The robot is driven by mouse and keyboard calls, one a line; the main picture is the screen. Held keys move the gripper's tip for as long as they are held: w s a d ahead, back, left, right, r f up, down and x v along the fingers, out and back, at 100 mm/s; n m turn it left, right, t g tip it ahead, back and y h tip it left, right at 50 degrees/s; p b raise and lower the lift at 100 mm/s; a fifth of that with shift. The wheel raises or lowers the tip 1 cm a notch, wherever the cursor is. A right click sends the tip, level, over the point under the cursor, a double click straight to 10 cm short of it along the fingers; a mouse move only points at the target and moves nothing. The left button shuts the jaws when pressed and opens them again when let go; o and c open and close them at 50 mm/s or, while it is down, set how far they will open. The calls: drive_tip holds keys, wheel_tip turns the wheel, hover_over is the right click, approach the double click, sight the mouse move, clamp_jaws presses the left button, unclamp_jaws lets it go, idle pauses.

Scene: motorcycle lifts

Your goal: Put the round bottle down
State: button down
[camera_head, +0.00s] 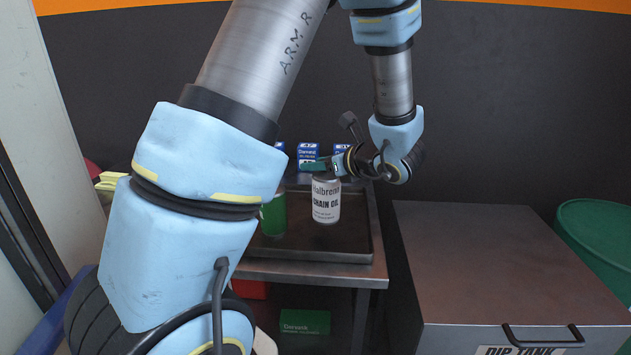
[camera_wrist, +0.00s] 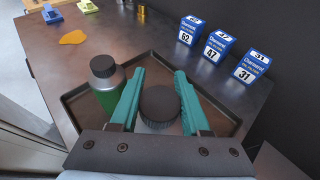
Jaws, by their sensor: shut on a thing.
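The white round bottle (camera_head: 326,201), labelled chain oil, is upright over the dark tray (camera_head: 354,250) on the bench. My gripper (camera_head: 314,165) reaches in from the right and is shut on the bottle at its top. In the wrist view, the bottle's dark ribbed cap (camera_wrist: 160,104) sits between the two green fingers of my gripper (camera_wrist: 159,76). The bottle's base appears at the tray floor, but I cannot tell if it touches. The fingers partly hide its top in the head view.
Several blue-and-white numbered boxes (camera_wrist: 215,45) stand behind the tray. An orange patch (camera_wrist: 73,37) lies on the bench. A dip tank (camera_head: 500,260) is at the right.

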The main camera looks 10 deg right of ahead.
drive_tip(key=shift+f+p, duration=0.3)
drive_tip(key=shift+f, duration=1.75)
drive_tip(key=shift+c, duration=1.8)
unclamp_jaws()
drive_tip(key=shift+f, duration=0.15)
